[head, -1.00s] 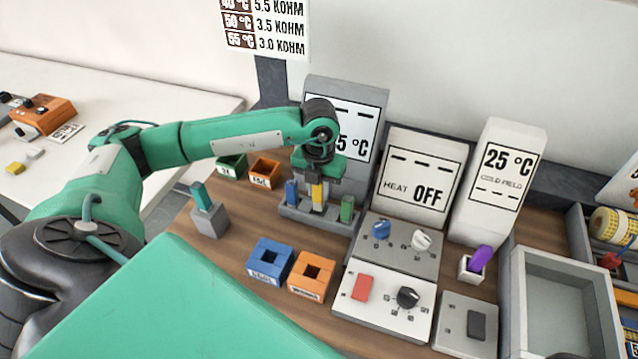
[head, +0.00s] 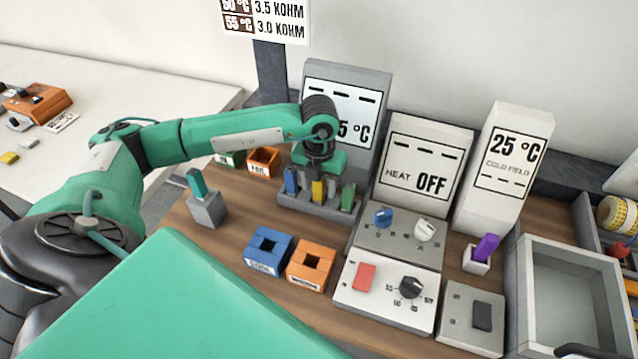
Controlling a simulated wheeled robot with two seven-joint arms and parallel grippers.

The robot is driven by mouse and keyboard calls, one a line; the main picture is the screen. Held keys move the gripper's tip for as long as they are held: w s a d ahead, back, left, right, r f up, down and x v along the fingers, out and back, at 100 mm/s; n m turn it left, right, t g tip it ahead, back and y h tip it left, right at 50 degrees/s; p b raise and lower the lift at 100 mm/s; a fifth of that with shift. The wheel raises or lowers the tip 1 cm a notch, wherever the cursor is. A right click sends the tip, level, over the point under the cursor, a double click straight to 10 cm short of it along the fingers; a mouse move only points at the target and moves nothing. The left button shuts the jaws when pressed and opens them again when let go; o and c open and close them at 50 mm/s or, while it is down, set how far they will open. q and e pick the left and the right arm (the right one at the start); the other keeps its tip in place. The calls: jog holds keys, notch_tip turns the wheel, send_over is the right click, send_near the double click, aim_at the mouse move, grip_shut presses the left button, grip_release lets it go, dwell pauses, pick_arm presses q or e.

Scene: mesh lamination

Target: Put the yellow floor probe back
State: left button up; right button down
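The yellow floor probe (head: 317,192) is upright at the middle place of a grey rack (head: 318,210), between a blue probe (head: 291,180) and a green probe (head: 348,196). My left gripper (head: 319,176) points down over the rack and appears shut on the top of the yellow probe. The fingertips are small and partly hidden, and the probe's lower end is hidden by the rack. A dark tip (head: 575,351) at the bottom right edge seems to be part of my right gripper; its fingers cannot be made out.
A teal probe stands in a grey block (head: 207,210) left of the rack. Blue (head: 268,250) and orange (head: 311,267) bins stand in front. The control panel (head: 385,290), heat display (head: 424,165) and purple item (head: 486,247) are right. A grey tray (head: 520,300) lies farther right.

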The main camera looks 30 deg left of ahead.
pick_arm(q)
notch_tip(320, 180, up, 14)
jog(key=b, duration=0.2)
pick_arm(e)
jog(key=shift+w+a+f, duration=0.2)
jog(key=shift+w+f, duration=0.05)
jog(key=shift+w, duration=0.25)
jog(key=shift+w+a+f, duration=0.15)
jog(key=shift+w+f, duration=0.05)
jog(key=shift+w, duration=0.3)
pick_arm(q)
jog(key=shift+f, duration=0.1)
pick_arm(e)
jog(key=shift+w, duration=0.1)
